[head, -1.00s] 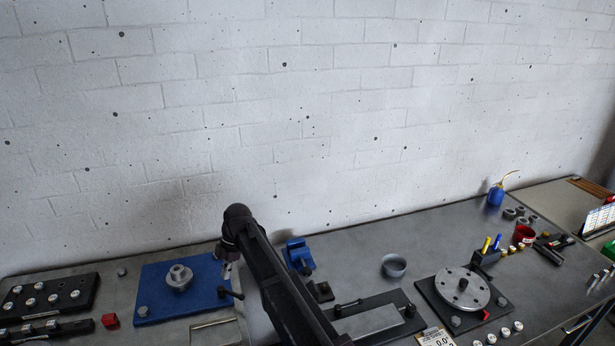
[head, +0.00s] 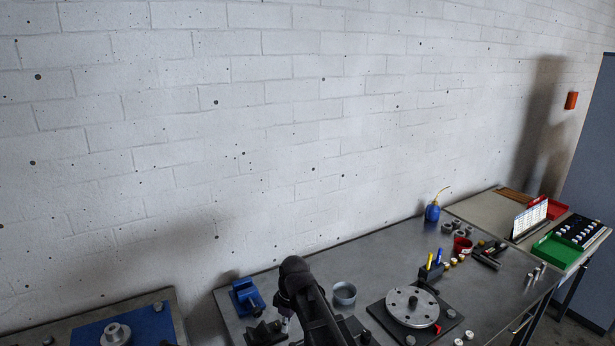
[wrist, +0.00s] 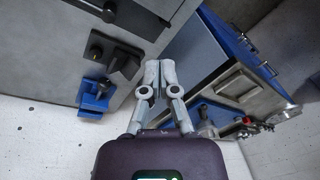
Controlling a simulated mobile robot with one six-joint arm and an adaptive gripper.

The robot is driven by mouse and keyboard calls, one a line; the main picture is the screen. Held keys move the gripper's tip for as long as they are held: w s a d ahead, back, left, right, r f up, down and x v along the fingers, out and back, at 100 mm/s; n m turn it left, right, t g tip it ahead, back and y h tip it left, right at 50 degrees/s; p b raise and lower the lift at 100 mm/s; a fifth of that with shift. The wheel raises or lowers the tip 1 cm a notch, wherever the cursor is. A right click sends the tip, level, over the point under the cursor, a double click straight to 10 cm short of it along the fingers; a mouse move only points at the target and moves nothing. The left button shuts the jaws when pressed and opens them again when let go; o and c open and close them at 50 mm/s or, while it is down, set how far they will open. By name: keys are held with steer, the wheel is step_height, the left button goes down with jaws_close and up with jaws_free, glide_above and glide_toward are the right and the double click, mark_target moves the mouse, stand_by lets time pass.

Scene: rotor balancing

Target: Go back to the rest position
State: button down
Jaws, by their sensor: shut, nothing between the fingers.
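My gripper (wrist: 160,70) is shut and empty in the wrist view, its two grey fingertips together. The fingertips touch nothing that I can see. The rotor disc (head: 411,306), a silver plate with holes, sits on its dark base to the right of my arm. A hub-like metal part (head: 115,334) stands on a blue plate at the lower left.
A blue vise (head: 247,297) and a grey ring-shaped cup (head: 344,293) flank my arm. A side table holds a green tray (head: 556,250). A gap separates the left bench.

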steer(key=s+d+m, duration=0.3)
steer(key=d+m, duration=0.1)
steer(key=d, duration=0.3)
steer(key=s+d+f+m+h, duration=0.1)
steer(key=s+d+m, duration=0.2)
steer(key=d+m, duration=0.2)
steer(key=s+d+m+t+b, duration=0.1)
steer(key=s+d+m, duration=0.2)
steer(key=d, duration=0.8)
steer(key=shift+f+m+h, duration=0.25)
steer(key=shift+m+h, duration=0.15)
steer(key=shift+m, duration=0.3)
steer(key=shift+s+a, duration=0.1)
steer(key=shift+a, duration=0.1)
